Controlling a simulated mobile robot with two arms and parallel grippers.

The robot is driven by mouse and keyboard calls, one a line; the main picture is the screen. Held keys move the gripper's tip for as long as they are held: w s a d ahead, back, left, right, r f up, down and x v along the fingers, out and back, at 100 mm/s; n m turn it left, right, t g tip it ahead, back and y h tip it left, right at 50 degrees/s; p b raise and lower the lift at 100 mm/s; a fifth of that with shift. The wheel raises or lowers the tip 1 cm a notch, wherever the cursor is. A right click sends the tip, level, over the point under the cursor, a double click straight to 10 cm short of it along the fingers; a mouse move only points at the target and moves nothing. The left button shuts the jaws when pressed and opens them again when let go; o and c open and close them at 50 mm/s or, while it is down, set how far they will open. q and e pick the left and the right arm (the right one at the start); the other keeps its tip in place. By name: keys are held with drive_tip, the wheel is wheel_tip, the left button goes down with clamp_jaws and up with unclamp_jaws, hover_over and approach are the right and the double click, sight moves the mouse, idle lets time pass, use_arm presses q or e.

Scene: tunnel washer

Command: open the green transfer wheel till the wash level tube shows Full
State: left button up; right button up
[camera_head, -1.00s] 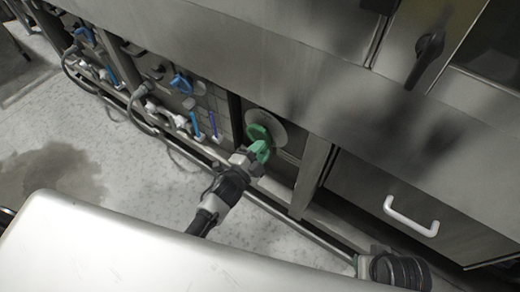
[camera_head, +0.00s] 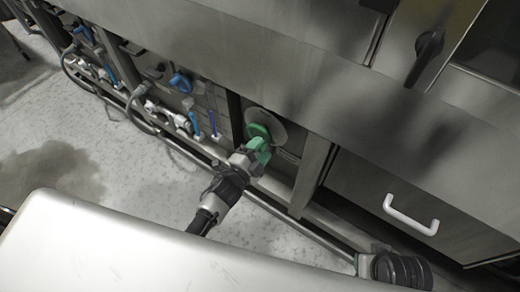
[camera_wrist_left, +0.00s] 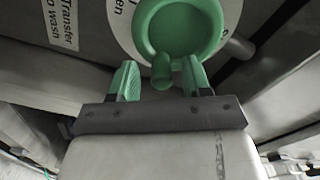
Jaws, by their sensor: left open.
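The green transfer wheel (camera_head: 257,130) is on a round pale plate low on the machine's front. In the left wrist view the wheel (camera_wrist_left: 181,27) fills the top middle, and its knob hangs down toward the fingers. My left gripper (camera_head: 261,150) is at the wheel's lower edge. In the left wrist view its green fingers (camera_wrist_left: 160,80) are apart, with the knob between their tips and gaps on both sides. Two blue upright tubes (camera_head: 213,123) stand left of the wheel. I cannot read their labels or levels. A dark ribbed part (camera_head: 398,270) at lower right may be my right arm; its fingers are unclear.
A "Transfer to wash" label (camera_wrist_left: 62,22) is left of the wheel. Blue handles (camera_head: 181,83) and hoses line the machine to the left. A pipe (camera_head: 300,228) runs low along the front. A cabinet with a white handle (camera_head: 410,215) is at right. The floor (camera_head: 130,165) is clear.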

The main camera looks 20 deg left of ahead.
use_arm(q)
drive_tip(key=shift+s+a, duration=0.1)
drive_tip(key=shift+s, duration=0.15)
drive_tip(key=p+v, duration=0.1)
drive_tip(key=v, duration=0.9)
drive_tip(key=shift+s, duration=0.15)
use_arm(e)
drive_tip(key=x, duration=0.2)
drive_tip(key=s+x, duration=0.1)
drive_tip(key=x, duration=0.2)
drive_tip(key=shift+a+f, duration=0.1)
drive_tip(key=shift+f, duration=0.2)
